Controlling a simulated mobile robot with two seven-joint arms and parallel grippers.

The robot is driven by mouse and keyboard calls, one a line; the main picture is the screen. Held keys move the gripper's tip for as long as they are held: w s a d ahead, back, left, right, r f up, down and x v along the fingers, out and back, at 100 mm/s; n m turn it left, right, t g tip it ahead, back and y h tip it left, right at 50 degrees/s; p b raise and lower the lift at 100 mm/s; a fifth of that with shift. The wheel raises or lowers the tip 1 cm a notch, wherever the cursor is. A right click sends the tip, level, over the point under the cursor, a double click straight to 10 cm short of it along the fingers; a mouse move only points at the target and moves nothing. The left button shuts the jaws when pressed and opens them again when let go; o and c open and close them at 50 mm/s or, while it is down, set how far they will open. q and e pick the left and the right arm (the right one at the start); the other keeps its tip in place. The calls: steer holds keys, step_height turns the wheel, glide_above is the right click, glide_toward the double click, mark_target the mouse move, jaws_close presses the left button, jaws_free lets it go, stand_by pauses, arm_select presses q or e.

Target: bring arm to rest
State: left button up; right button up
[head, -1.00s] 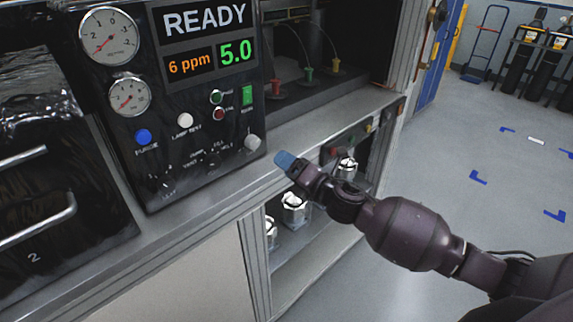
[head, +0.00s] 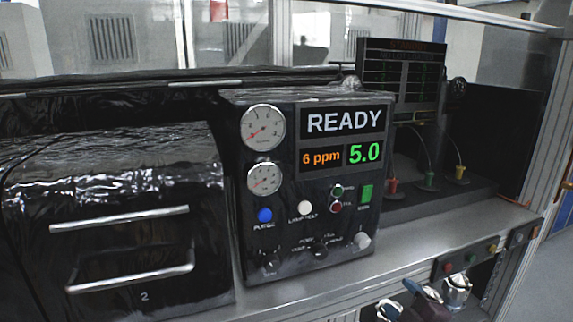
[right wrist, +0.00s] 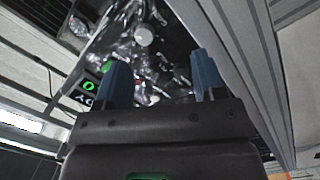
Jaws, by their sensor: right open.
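The rest of my right arm is mostly outside the head view. I cannot tell whether the gripper touches either. My left gripper is not in view.
The black control panel (head: 287,240) reads READY, 6 ppm and 5.0. A black cabinet with two handles (head: 130,272) stands left of it. The bench ledge (head: 420,252) runs along the front. Open floor (head: 553,268) shows at the far right.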

steer(key=s+d+f+m+g+h, duration=0.2)
steer(key=s+f+m+g+h, duration=0.2)
steer(key=s+f+m, duration=0.9)
steer(key=s+f+g, duration=0.1)
steer(key=s+f, duration=0.6)
steer(key=s, duration=0.4)
steer(key=shift+d+m+h, duration=0.3)
steer(key=shift+d+h, duration=0.1)
stand_by(0.5)
